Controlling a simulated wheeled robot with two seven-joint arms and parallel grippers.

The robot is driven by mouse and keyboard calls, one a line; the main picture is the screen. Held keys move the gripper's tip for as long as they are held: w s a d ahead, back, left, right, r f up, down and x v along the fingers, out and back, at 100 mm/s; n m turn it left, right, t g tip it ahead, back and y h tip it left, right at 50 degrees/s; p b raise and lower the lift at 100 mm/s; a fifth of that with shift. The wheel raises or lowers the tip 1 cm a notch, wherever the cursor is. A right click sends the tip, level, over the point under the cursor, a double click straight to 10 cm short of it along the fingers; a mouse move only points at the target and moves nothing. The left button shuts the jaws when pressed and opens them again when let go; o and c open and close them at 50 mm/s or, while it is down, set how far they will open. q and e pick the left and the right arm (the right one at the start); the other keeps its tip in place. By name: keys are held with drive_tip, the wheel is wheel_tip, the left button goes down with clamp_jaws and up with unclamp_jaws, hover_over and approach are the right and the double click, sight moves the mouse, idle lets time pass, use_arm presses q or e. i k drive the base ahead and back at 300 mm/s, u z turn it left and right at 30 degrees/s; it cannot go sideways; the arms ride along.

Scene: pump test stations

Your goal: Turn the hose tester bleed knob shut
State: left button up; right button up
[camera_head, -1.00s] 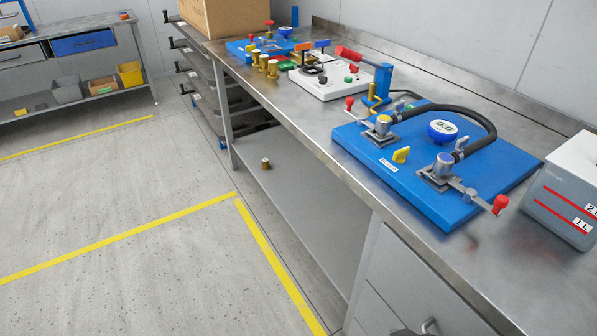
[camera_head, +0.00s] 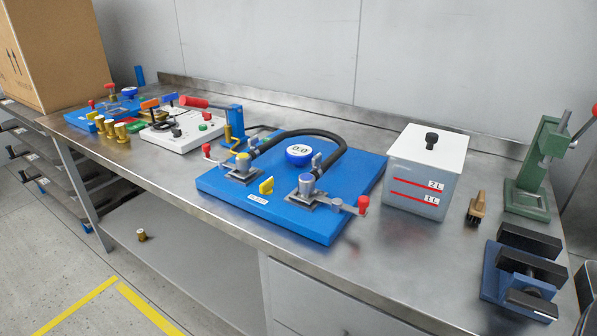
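The hose tester is a blue board (camera_head: 318,228) on the steel bench, with a black hose (camera_head: 325,135) arching between two grey clamp fittings. A yellow bleed knob (camera_head: 267,186) stands at the board's front edge, between the left clamp (camera_head: 242,167) and the right clamp (camera_head: 306,188). A round blue gauge (camera_head: 299,154) reading 0.0 sits behind the knob. The clamps have red-tipped levers, one at the left (camera_head: 206,150) and one at the right (camera_head: 362,204). Neither of my grippers shows in the head view.
A white-lidded container (camera_head: 426,168) marked 1 L and 2 L stands right of the board. A brush (camera_head: 476,208), a blue-black vise (camera_head: 522,270) and a green press (camera_head: 540,170) are farther right. A white panel (camera_head: 184,133) and a cardboard box (camera_head: 55,50) stand left. The bench front strip is bare.

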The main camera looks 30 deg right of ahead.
sight(265, 188)
drive_tip(key=u, duration=1.65)
drive_tip(key=k, duration=0.55)
drive_tip(key=z, duration=0.9)
